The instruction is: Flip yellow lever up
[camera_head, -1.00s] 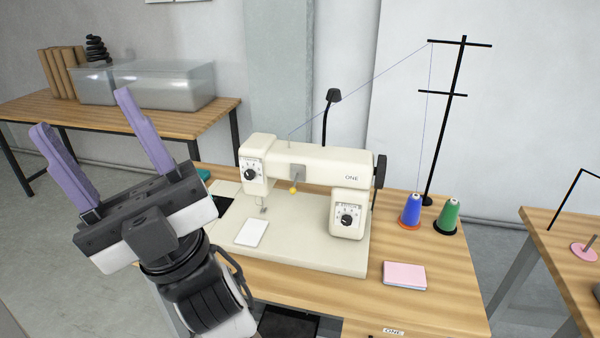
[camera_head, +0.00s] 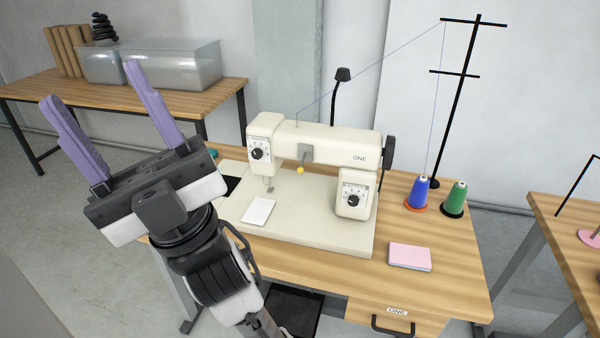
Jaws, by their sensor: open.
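The yellow lever tip (camera_head: 300,170) is a small round knob. It hangs below a grey plate (camera_head: 305,152) on the front of the cream sewing machine (camera_head: 330,143), so the lever points down. The machine stands on a wooden table (camera_head: 290,265) in the middle of the view. My gripper (camera_head: 88,82) is at the left, in front of the table and well apart from the machine. Its two purple fingers point up, spread wide, with nothing between them.
A white pad (camera_head: 258,211) lies on the machine's bed. A pink pad (camera_head: 410,256), blue spool (camera_head: 418,192), green spool (camera_head: 455,197) and black thread stand (camera_head: 458,105) are on the right. A thread runs from the stand to the machine. A lamp (camera_head: 340,85) rises behind.

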